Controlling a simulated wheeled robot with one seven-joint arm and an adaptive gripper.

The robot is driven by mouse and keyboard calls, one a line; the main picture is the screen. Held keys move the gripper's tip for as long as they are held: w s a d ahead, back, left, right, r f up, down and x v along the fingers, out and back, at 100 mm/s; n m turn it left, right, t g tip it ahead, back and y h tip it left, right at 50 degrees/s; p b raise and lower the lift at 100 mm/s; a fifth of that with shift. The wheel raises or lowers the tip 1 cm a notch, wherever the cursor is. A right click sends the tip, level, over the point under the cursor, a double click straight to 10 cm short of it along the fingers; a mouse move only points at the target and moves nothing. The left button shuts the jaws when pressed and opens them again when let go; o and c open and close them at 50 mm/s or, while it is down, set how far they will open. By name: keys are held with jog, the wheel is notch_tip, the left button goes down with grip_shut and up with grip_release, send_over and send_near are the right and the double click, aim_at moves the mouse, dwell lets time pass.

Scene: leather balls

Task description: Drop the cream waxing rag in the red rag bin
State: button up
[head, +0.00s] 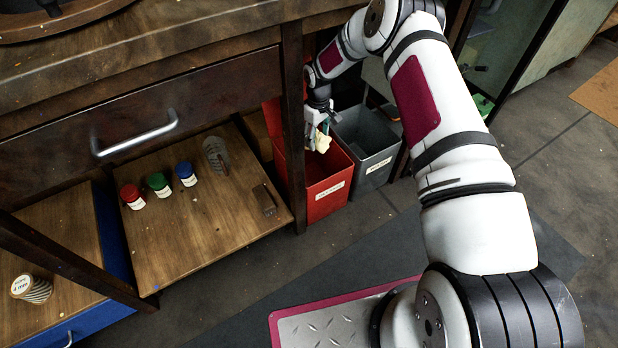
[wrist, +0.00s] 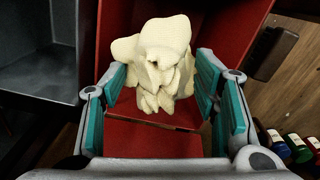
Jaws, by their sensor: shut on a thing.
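The cream waxing rag (wrist: 155,60) is bunched between the teal pads of my gripper (wrist: 160,100), which is shut on it. In the head view the rag (head: 322,142) shows as a small pale shape under my gripper (head: 318,128). The red rag bin (head: 327,190) stands on the floor under the bench, with a white label on its front and its lid tilted up at the back. My gripper is over the bin's open mouth. In the wrist view the bin's red walls (wrist: 220,20) surround the rag. How deep the rag hangs is hard to tell.
A grey bin (head: 370,150) stands right beside the red one. A dark bench post (head: 293,120) is close at the left. The low shelf (head: 190,235) holds red, green and blue-lidded jars (head: 158,184) and a brush-like item (head: 216,155). Floor in front is clear.

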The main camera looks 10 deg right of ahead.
jog(key=shift+f+b, duration=1.6)
jog(key=shift+f, duration=1.25)
jog(key=o, duration=1.1)
notch_tip(320, 180, up, 8)
jog(key=shift+f, duration=0.25)
